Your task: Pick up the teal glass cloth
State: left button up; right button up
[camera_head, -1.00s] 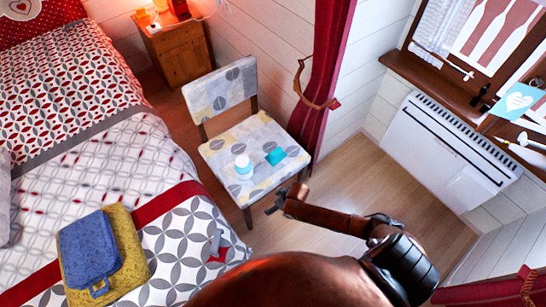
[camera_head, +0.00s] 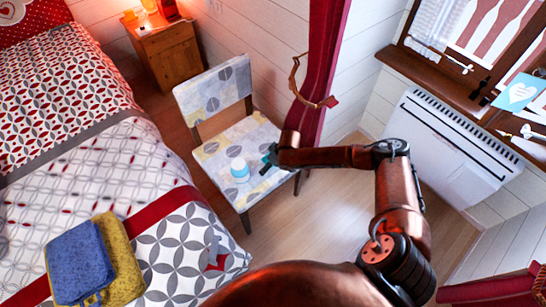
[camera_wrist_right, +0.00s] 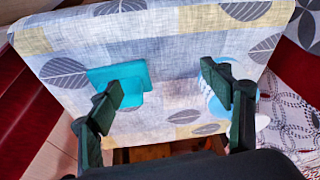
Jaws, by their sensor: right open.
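The teal glass cloth (camera_wrist_right: 134,80) lies folded on the seat of the patterned chair. In the head view my right gripper (camera_head: 268,160) is over the seat and mostly hides the cloth. In the right wrist view my right gripper (camera_wrist_right: 164,82) is open, its fingers wide apart with nothing held between them. The left finger overlaps the cloth in the picture; I cannot tell whether it touches it. My left gripper is not in view.
A white and blue jar (camera_head: 240,168) stands on the chair seat (camera_head: 212,160) beside the cloth, partly behind the right finger in the wrist view. A red curtain (camera_head: 318,75) hangs behind the chair. The bed (camera_head: 95,165) with folded blue and yellow towels (camera_head: 82,262) is at the left.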

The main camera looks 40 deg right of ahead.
jog(key=shift+m+t+h, duration=0.3)
jog(key=shift+m+h, duration=0.1)
jog(key=shift+m, duration=0.2)
jog(key=w+d+r, duration=0.1)
jog(key=d, duration=0.1)
jog(key=w+d, duration=0.2)
jog(key=w+d+r, duration=0.1)
jog(key=d, duration=0.1)
jog(key=shift+w+r+b, duration=0.2)
jog(key=shift+r+b, duration=0.1)
jog(key=shift+b, duration=0.1)
jog(key=shift+b+x, duration=0.4)
jog(key=shift+x, duration=0.45)
jog(key=x, duration=0.1)
jog(key=b+x, duration=0.2)
jog(key=x, duration=0.1)
jog(key=shift+s+f, duration=0.2)
jog(key=shift+w+f+b, duration=0.15)
jog(key=shift+f+b, duration=0.05)
jog(key=shift+b, duration=0.1)
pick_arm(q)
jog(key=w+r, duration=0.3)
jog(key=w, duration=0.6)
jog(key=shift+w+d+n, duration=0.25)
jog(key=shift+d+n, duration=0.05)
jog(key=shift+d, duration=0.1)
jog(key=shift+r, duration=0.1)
pick_arm(e)
jog(key=c, duration=1.2)
